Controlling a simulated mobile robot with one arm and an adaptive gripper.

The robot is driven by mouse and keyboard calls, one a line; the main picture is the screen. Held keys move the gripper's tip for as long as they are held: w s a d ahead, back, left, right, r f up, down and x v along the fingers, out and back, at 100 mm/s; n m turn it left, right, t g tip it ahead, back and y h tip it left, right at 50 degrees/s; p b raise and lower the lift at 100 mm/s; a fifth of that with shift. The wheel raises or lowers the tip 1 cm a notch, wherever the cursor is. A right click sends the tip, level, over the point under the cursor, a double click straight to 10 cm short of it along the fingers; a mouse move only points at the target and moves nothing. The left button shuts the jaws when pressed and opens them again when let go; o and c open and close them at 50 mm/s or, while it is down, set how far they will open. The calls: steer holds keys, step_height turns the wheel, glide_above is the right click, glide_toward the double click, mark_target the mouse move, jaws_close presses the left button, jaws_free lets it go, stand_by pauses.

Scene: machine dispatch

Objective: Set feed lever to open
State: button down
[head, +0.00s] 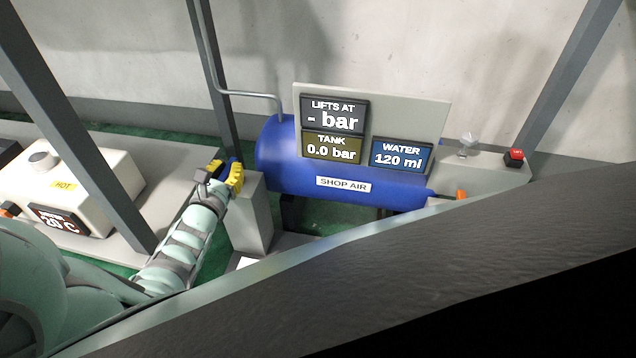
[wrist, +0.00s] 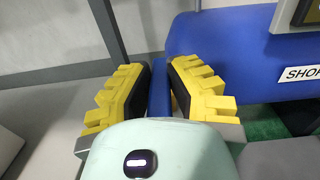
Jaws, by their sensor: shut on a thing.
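A blue upright bar (wrist: 159,88), which looks like the feed lever, stands between my gripper's yellow-ribbed fingers. My gripper (wrist: 158,92) is shut on it. In the head view my gripper (head: 231,176) is at the grey post (head: 250,212), left of the blue tank. Only a little blue of the lever shows there, and its base is hidden by the gripper. No label for the lever or its positions is readable.
The blue tank (head: 285,165), marked SHOP AIR, lies close to the right of the gripper. Its displays read "- bar", "0.0 bar" and "120 ml". A dark upright frame post (head: 216,75) stands behind the gripper. A white heater box (head: 90,165) sits left.

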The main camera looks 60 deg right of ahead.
steer(key=shift+s+d+f+n+t+y+p, duration=0.15)
steer(key=shift+f+n+t+y+p, duration=0.2)
steer(key=shift+p, duration=0.65)
